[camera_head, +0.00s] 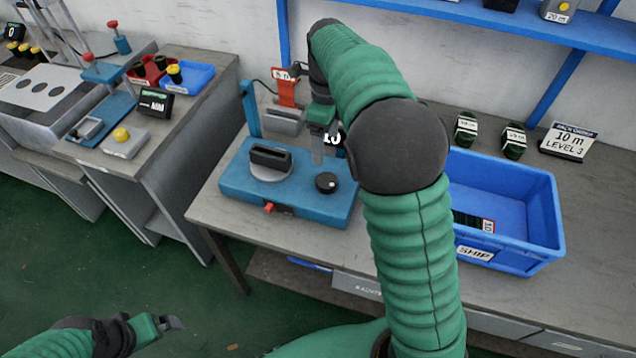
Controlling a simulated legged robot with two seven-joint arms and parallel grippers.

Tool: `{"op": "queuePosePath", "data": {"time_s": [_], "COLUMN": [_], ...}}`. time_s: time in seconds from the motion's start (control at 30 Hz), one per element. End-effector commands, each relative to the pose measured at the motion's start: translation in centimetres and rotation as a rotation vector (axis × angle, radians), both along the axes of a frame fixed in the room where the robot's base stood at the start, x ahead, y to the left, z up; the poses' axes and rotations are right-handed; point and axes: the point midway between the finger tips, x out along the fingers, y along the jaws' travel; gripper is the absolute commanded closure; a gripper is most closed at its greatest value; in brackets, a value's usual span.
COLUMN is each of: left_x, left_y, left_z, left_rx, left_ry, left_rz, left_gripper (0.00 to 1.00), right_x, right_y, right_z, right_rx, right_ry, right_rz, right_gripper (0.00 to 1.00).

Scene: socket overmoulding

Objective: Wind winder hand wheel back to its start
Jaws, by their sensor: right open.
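The winder (240,187) is a blue bench machine with a rear post, standing on the grey table. A black block (270,156) sits on a pale round disc on its base. A small black round knob (326,182), which looks like the hand wheel, is at the base's right side. My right gripper (318,155) is open and points down above the base, behind the knob and right of the block. It looks apart from the knob; any contact is unclear. My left gripper (172,323) is low at the left, over the floor, away from the winder; its jaw opening is unclear.
A blue SHIP bin (545,215) stands right of my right arm, with dark items inside. Two dark green coils (466,129) and a sign (568,144) are behind it. Another bench (190,115) with trays and fixtures is at the left. A blue shelf (480,20) hangs above.

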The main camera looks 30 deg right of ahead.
Motion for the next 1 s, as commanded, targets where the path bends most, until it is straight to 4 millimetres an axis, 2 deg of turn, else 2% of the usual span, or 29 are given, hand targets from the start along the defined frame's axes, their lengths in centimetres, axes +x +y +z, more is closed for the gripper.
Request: {"op": "queuePosePath", "data": {"time_s": [0.03,0.3,0.5,0.63,0.9,0.93,1.0], "left_x": [0.0,0.0,0.0,0.0,0.0,0.0,0.0], "left_y": [0.0,0.0,0.0,0.0,0.0,0.0,0.0], "left_z": [-0.5,-1.9,-2.6,-2.8,-2.8,-2.8,-2.8], "left_rx": [0.000,0.000,0.000,0.000,0.000,0.000,0.000], "left_ry": [0.000,0.001,0.001,0.001,0.001,0.001,0.001], "left_rz": [0.000,0.000,0.000,0.000,0.000,0.000,0.000], "left_gripper": [0.01,0.01,0.01,0.01,0.01,0.01,0.01], "right_x": [-0.1,-0.2,-0.2,-0.1,-0.2,-0.1,-0.1], "right_y": [0.0,0.0,0.0,0.0,0.0,0.0,0.0], "right_z": [-1.5,-8.7,-12.8,-14.1,-14.3,-14.3,-14.3], "right_rx": [0.001,0.002,0.001,0.001,0.001,0.000,0.001], "right_ry": [0.005,0.003,0.001,-0.002,-0.002,-0.002,-0.002], "right_rz": [0.000,0.001,0.002,0.003,0.003,0.003,0.003], "right_gripper": [0.24,0.24,0.24,0.24,0.24,0.26,0.35]}}
